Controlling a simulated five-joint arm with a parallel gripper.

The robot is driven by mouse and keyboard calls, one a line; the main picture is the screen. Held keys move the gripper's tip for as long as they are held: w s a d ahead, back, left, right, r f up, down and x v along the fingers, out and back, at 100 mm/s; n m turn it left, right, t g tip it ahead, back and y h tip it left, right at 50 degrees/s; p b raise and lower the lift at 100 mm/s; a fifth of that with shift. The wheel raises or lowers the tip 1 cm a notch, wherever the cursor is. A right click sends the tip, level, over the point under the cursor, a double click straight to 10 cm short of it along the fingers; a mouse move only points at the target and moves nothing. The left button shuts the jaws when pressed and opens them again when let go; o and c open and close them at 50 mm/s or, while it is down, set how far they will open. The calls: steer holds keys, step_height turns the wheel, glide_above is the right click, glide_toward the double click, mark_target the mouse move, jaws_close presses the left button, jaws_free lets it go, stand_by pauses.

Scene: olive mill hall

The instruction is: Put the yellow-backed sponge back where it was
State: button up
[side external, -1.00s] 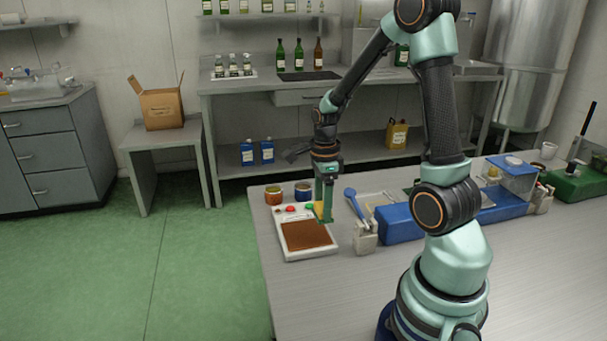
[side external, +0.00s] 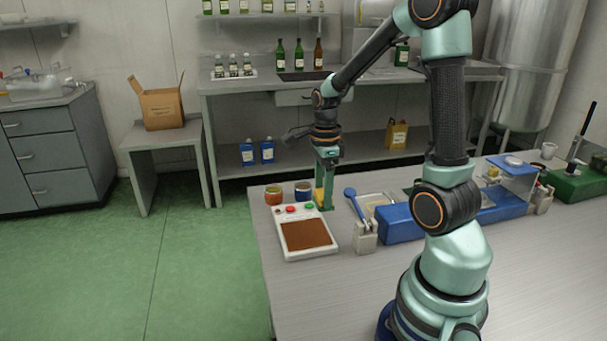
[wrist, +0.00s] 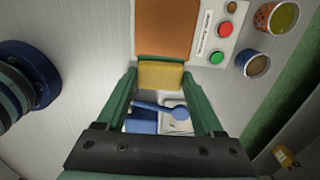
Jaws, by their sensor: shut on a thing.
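The yellow-backed sponge (wrist: 161,75) shows as a yellow block between my fingertips in the wrist view. In the side view only a small yellow part of it (side external: 319,197) shows beside the fingers. My gripper (side external: 325,205) points down and is shut on the sponge. Whether the sponge touches the table is unclear.
An orange jar (side external: 273,194) and a blue jar (side external: 303,190) stand left of my gripper. To its right are a blue spoon (side external: 352,197), a pale tray (side external: 378,199) and a blue block-like base (side external: 398,226). The table's front left is bare.

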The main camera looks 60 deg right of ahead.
steer(key=w+d+r, duration=0.2)
steer(key=d+r, duration=0.3)
steer(key=d, duration=0.2)
steer(key=w+d+r, duration=0.2)
steer(key=d+r, duration=0.2)
steer(key=d, duration=0.4)
step_height(320, 180, down, 20)
steer(key=shift+r, duration=0.1)
steer(key=o, duration=1.3)
